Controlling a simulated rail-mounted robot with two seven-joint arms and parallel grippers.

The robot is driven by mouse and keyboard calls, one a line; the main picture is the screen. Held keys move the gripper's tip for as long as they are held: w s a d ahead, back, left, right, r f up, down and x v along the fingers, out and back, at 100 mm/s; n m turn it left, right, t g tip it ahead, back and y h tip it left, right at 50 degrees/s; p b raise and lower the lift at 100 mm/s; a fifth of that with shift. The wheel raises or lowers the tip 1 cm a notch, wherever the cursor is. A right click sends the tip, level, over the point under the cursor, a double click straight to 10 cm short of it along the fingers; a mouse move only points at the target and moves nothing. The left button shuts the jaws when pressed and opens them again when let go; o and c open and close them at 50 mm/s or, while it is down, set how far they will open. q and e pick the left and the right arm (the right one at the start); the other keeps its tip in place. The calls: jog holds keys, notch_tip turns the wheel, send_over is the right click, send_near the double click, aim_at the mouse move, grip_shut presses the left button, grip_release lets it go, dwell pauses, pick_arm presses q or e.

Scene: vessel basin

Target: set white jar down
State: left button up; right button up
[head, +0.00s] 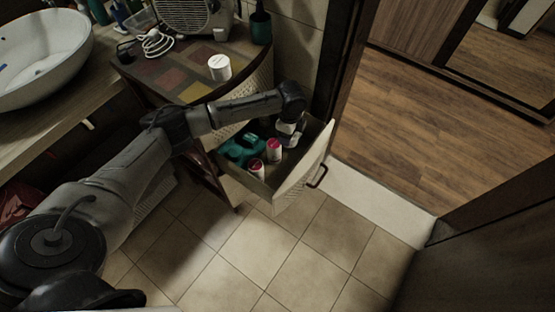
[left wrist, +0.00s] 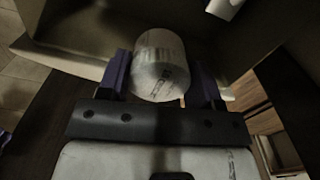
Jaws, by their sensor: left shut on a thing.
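A pale cylindrical jar (left wrist: 160,68) with dark print sits between the two fingers of my left gripper (left wrist: 163,84) in the left wrist view. The gripper is shut on it. In the head view my left arm reaches over the cabinet and the left gripper (head: 288,140) points down into the far end of the open drawer (head: 303,178). The gripper mostly hides the held jar there, and I cannot tell whether the jar touches the drawer floor. My right gripper is not in view.
The drawer also holds a teal item (head: 240,149) and two red-and-white containers, one farther back (head: 274,150) and one nearer (head: 256,168). Another white round container (head: 219,67) stands on the cabinet top (head: 165,80). A basin (head: 45,60) is at left. The tiled floor is clear.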

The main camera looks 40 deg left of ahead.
pick_arm(q)
jog(key=m, duration=0.3)
jog(key=shift+m, duration=0.3)
jog(key=shift+f+b, duration=0.3)
jog(key=shift+f, duration=0.05)
notch_tip(320, 180, down, 14)
jog(key=b, duration=1.7)
jog(key=shift+f, duration=0.15)
notch_tip(320, 180, down, 3)
jog(key=b, duration=0.4)
jog(key=shift+f, duration=0.15)
jog(key=shift+p, duration=0.35)
jog(key=o, duration=0.9)
jog(key=shift+o, duration=0.2)
